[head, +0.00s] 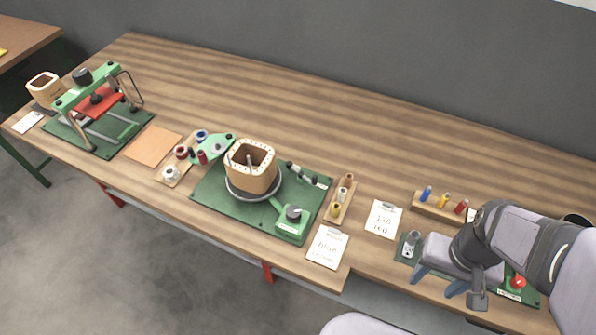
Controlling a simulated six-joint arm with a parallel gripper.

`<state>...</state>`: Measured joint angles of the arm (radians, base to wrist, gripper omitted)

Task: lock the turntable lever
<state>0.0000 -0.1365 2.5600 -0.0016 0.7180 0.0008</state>
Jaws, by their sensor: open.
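The turntable (232,190) is a grey round plate on a green base board (213,200) at the middle of the table. A tan square coil former (250,178) stands upright on it. At the board's front right is a green block with a dark round knob (293,213); a green arm reaches from it toward the turntable's edge. This looks like the lever, but I cannot tell its locked position. My gripper (438,284) is open and empty, with blue fingers, over the table's right part, well apart from the turntable.
A green holder with spools (212,148) stands left of the former. Small dark parts (302,173) lie on the board behind the knob. A peg rack (340,200) and paper cards (327,247) lie between board and gripper. A green press (98,105) is far left. The table's back is clear.

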